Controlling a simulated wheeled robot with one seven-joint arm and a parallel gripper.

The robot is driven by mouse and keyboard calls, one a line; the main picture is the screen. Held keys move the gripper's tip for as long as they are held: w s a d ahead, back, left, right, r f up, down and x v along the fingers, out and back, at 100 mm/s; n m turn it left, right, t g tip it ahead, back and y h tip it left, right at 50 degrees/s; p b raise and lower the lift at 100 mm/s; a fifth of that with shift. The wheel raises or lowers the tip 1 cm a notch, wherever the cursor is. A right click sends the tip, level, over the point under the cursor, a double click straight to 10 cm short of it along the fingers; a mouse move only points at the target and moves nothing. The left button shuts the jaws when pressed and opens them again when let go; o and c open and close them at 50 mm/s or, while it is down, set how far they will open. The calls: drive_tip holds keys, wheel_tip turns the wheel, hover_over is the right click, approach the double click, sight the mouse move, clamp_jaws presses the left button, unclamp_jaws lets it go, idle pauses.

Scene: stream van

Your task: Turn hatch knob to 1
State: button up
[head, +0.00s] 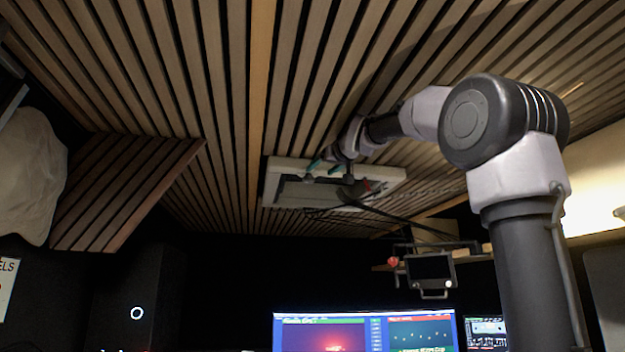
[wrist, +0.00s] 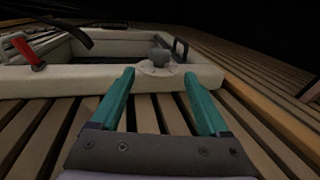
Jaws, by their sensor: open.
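The hatch (head: 272,186) is a pale frame set in the slatted ceiling, and its rim (wrist: 60,80) also shows in the wrist view. A grey hatch knob (wrist: 160,60) on a round pale dial sits on the near rim in the wrist view. The dial's marks are too small to read. My gripper (wrist: 159,78) has two teal fingers spread apart, with nothing between them. The knob stands just beyond the fingertips, roughly centred in the gap. In the head view, my gripper (head: 323,167) is up at the hatch, and I cannot make out the knob clearly.
A red handle (wrist: 27,48) and a dark curved arm (wrist: 68,30) are at the left of the hatch in the wrist view. A dark bracket (wrist: 181,49) stands right beside the knob. Lit screens (head: 365,330) and a small monitor (head: 430,268) are below.

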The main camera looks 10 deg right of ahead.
sight(311, 177)
drive_tip(key=x, duration=1)
drive_tip(key=shift+w, duration=0.3)
clamp_jaws()
